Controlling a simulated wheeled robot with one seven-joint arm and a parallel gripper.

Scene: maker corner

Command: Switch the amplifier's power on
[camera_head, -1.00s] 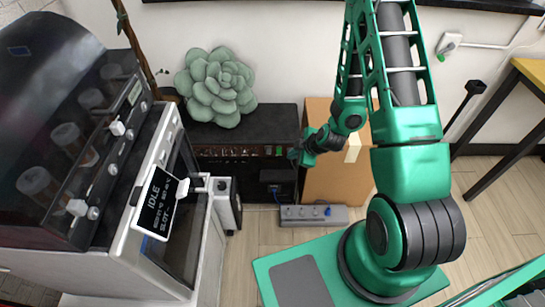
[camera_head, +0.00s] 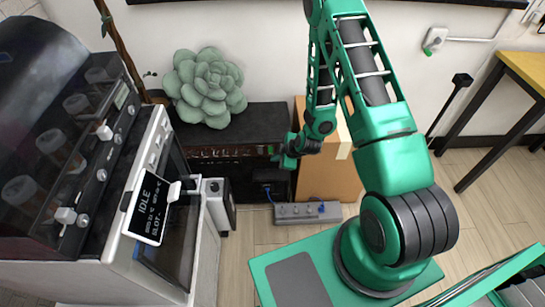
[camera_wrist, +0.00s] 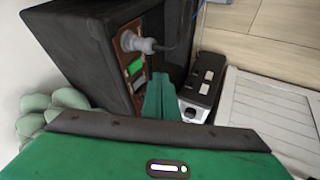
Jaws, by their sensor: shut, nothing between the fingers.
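The amplifier appears to be the low black cabinet (camera_head: 255,118) by the wall; it also shows in the wrist view (camera_wrist: 75,45). In the wrist view its recessed brown panel holds a grey plug with a cable (camera_wrist: 137,42) and a green rocker-like part (camera_wrist: 135,67). I cannot tell which way that part is tipped. My gripper (camera_head: 284,157) is shut and empty, in front of the cabinet's right end. In the wrist view the closed green fingers (camera_wrist: 162,98) are close beside the panel, just below the green part, and hide its lower area. Contact cannot be told.
A succulent (camera_head: 205,88) sits on the cabinet. A power strip (camera_head: 302,212) lies on the floor below, near a cardboard box (camera_head: 335,175). A white-and-black device (camera_head: 220,203) and a machine with an IDLE screen (camera_head: 150,205) stand at left.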

